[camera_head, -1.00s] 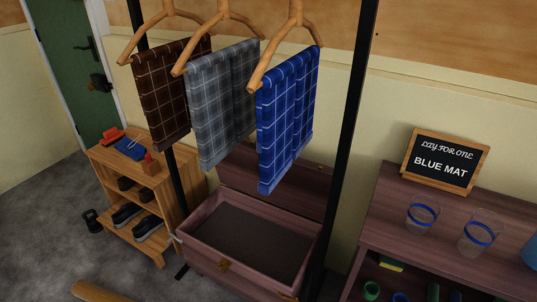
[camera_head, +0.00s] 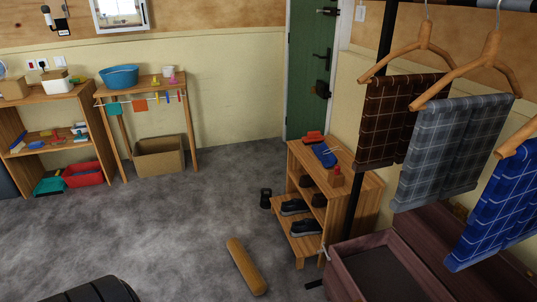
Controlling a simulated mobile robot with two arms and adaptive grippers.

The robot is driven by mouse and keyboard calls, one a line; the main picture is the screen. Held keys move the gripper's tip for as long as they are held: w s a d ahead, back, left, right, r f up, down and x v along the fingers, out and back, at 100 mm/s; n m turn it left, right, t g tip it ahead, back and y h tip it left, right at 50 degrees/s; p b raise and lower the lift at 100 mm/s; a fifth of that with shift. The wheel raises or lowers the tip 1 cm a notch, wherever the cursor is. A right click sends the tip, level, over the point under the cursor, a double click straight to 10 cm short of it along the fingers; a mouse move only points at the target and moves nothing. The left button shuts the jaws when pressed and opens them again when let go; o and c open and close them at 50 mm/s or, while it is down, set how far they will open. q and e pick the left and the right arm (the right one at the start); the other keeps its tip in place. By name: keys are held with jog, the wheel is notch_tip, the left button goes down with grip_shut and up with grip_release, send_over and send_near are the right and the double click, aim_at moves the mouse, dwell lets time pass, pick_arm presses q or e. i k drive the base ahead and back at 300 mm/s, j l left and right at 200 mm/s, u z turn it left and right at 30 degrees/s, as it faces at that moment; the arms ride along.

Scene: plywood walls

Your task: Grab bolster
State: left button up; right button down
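A tan, cylinder-shaped bolster (camera_head: 246,266) lies on the grey carpet near the bottom middle of the head view. Its long side runs from upper left to lower right. It lies to the left of the wooden shoe rack's front foot, apart from it. Neither of my grippers shows in the view, so nothing of their state can be seen.
The wooden shoe rack (camera_head: 354,196) holds dark shoes. An open purple chest (camera_head: 345,283) stands below hanging checked cloths. A cardboard box (camera_head: 160,160) sits under a small table. A dark ribbed shape (camera_head: 97,290) shows at the bottom left. The carpet between is clear.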

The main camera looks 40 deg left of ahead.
aim_at(254, 280)
jog(key=u, duration=1.6)
